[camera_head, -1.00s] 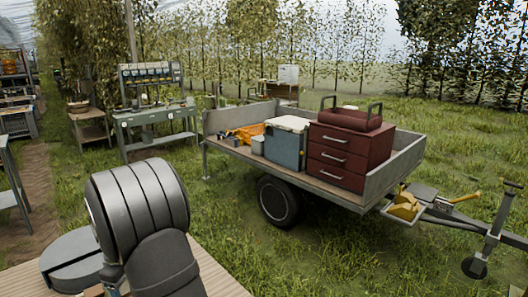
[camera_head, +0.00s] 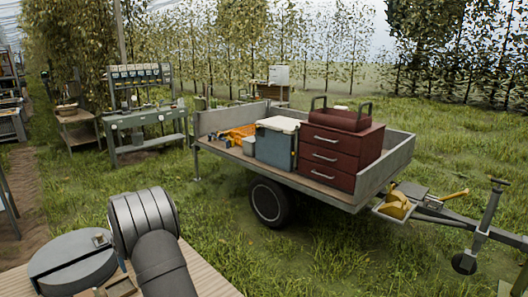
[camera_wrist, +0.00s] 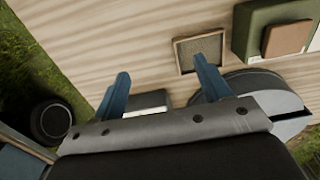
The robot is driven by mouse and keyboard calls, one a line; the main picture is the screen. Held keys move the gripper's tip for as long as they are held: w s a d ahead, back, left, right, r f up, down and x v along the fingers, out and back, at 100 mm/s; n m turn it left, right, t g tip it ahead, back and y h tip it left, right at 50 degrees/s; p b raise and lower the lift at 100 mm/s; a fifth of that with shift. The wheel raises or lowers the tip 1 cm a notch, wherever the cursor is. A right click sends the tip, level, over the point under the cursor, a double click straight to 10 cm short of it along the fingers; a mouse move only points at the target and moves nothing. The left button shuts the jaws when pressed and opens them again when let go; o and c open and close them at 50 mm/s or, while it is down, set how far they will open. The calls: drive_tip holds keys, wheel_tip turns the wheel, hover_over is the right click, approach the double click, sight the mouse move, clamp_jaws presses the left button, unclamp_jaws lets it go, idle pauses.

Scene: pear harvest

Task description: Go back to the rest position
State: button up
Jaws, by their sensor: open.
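My gripper (camera_wrist: 163,92) shows in the wrist view with its two blue fingers spread apart. It is open, and I see nothing held between the fingers. It is over a light wooden tabletop (camera_wrist: 110,40). A small white item (camera_wrist: 147,99) shows just past the gripper's base, between the fingers, partly hidden by it. In the head view the fingers are not visible; only my dark arm shows above the wooden tabletop (camera_head: 205,278) at lower left.
On the tabletop are a round grey object (camera_head: 72,262), a small framed square (camera_wrist: 198,50) and a green box (camera_wrist: 265,25). A grey trailer (camera_head: 378,165) carries a red drawer chest (camera_head: 340,157) and a cooler (camera_head: 275,145). A green workbench (camera_head: 145,118) stands behind on grass.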

drive_tip(key=a+f, duration=0.1)
drive_tip(key=a, duration=0.1)
drive_tip(key=s+a+f, duration=0.1)
drive_tip(key=a+f, duration=0.2)
drive_tip(key=a, duration=0.2)
drive_tip(key=shift+s+a+f, duration=0.1)
drive_tip(key=shift+s+f, duration=0.1)
drive_tip(key=shift+f, duration=0.05)
drive_tip(key=shift+c, duration=0.2)
idle(1.0)
